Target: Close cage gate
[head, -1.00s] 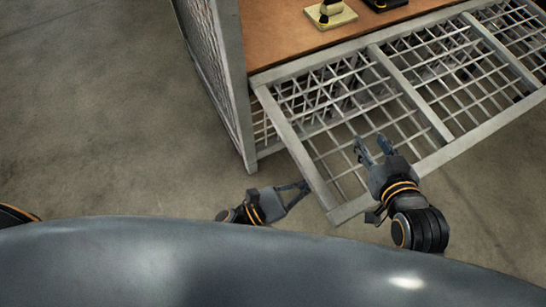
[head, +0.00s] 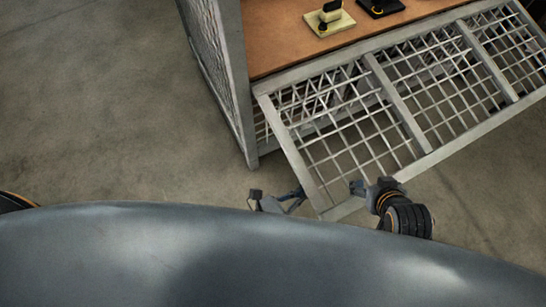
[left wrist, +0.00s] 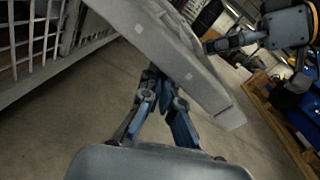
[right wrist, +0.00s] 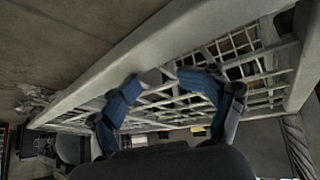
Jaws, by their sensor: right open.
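The cage gate (head: 415,159) is a grey metal frame with wire mesh and cross bars, and it stands out from the cage front at an angle. My right gripper (head: 357,187) is at the gate's near bar, close to its near left corner. In the right wrist view my right gripper (right wrist: 167,75) is open, its fingertips near the gate's frame bar (right wrist: 125,55). My left gripper (head: 300,192) is beside the gate's left end bar. In the left wrist view its fingers (left wrist: 157,75) converge by the gate's bar (left wrist: 165,40), and their tips are partly hidden.
The cage (head: 235,75) has mesh sides and a brown shelf (head: 275,40). A cream block (head: 329,24) and a black item (head: 381,6) sit on the shelf. The concrete floor to the left (head: 100,110) is clear. A wooden pallet (left wrist: 275,125) shows in the left wrist view.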

